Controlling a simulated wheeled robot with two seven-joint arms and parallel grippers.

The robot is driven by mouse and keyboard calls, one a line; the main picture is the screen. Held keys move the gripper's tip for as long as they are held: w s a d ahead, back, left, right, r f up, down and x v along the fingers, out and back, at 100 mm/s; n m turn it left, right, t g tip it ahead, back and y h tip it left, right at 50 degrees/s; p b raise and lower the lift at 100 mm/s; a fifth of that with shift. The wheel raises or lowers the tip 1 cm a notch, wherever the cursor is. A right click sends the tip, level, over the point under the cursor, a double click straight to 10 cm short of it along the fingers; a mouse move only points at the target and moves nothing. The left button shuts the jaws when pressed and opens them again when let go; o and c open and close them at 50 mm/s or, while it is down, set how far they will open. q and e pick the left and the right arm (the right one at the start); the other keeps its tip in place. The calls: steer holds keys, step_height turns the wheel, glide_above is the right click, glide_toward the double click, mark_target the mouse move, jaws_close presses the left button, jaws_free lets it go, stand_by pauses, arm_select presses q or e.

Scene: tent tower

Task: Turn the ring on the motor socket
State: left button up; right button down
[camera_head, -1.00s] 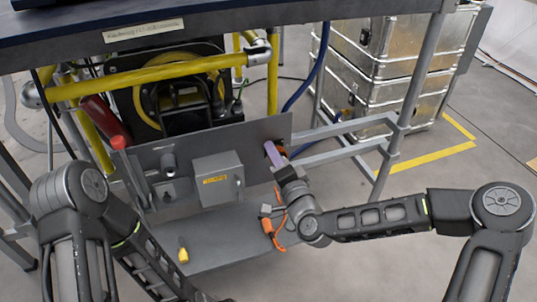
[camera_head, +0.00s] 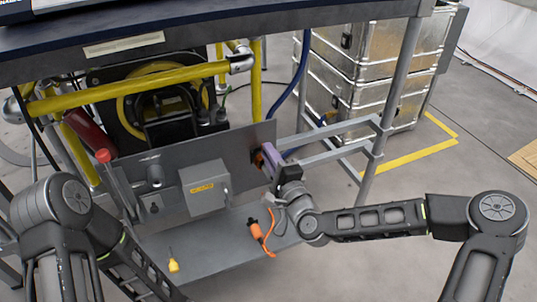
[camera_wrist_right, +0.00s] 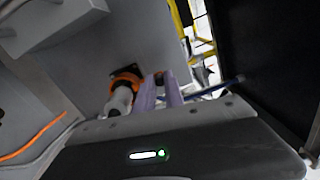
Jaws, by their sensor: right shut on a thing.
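The motor socket's orange ring (camera_head: 258,159) is at the right end of the upright grey panel (camera_head: 238,145). In the right wrist view the orange ring (camera_wrist_right: 127,76) surrounds a pale grey cylindrical body (camera_wrist_right: 118,102). My right gripper (camera_head: 270,158) is at the socket, its purple fingers reaching to the panel. In the wrist view its fingers (camera_wrist_right: 159,82) are close together, just right of the grey body. The gripper is shut on what appears to be the ring; the contact is partly hidden. My left gripper is outside the view, only its arm shows.
A grey box (camera_head: 205,187) with a yellow label and a red-tipped lever (camera_head: 104,157) are left of the socket. An orange connector with cable (camera_head: 262,232) and a yellow-handled tool (camera_head: 173,265) are on the lower shelf (camera_head: 215,262). Metal cases (camera_head: 350,75) stand behind right.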

steer(key=c, duration=1.4)
jaws_free()
steer(key=shift+c, duration=0.2)
steer(key=shift+s, duration=0.1)
steer(key=p+v, duration=0.2)
steer(key=v, duration=0.5)
steer(key=shift+s+d, duration=0.2)
steer(key=shift+s, duration=0.05)
